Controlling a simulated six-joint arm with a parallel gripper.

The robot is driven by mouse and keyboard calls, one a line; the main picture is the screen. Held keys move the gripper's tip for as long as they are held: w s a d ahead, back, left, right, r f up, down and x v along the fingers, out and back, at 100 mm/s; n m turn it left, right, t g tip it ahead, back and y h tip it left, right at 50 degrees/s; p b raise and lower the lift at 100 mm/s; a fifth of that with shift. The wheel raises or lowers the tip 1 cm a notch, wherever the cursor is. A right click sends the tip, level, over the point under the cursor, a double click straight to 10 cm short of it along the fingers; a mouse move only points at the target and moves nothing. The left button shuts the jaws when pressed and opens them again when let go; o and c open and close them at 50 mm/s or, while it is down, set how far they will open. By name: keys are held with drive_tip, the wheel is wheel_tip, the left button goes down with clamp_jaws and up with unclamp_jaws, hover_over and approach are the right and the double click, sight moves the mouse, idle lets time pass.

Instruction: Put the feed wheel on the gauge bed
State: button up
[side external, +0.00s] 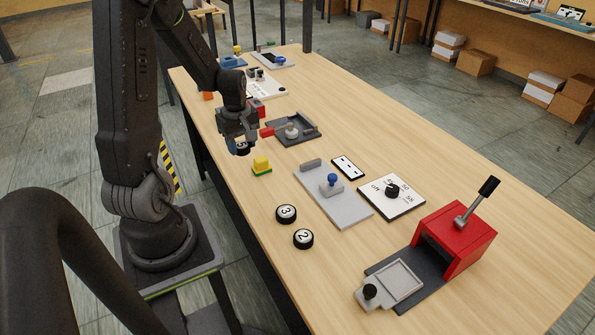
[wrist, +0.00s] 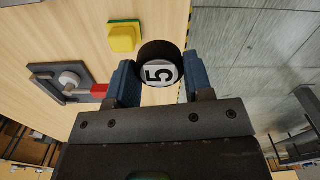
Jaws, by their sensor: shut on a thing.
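My gripper (side external: 238,136) is shut on a black round wheel marked 5 (wrist: 160,65), which I take as the feed wheel. The wheel sits between the two blue fingers in the wrist view. In the side view my gripper holds it near the table's left edge, and the wheel (side external: 242,149) is partly hidden. A flat grey plate with a blue-knobbed block (side external: 345,208) and a raised bar at its far end lies mid-table; it may be the gauge bed, but I cannot tell surely. Two similar black wheels, marked 3 (side external: 286,214) and 2 (side external: 303,239), lie left of it.
A yellow and green block (side external: 261,166) lies near my gripper. A dark tray (side external: 305,124) with a grey knob and red part stands beyond it. A white dial board (side external: 405,202) and a red lever press (side external: 455,235) stand to the right. Bare table lies between them.

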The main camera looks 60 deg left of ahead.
drive_tip(key=w+d, duration=0.1)
drive_tip(key=w, duration=1)
hover_over(318, 176)
drive_tip(key=f, duration=0.5)
drive_tip(key=shift+s+a+f, duration=0.25)
drive_tip(key=shift+f, duration=0.15)
drive_tip(key=shift+w+d+f, duration=0.25)
drive_tip(key=shift+f, duration=1.95)
drive_tip(key=shift+f, duration=0.15)
drive_tip(key=o, duration=1)
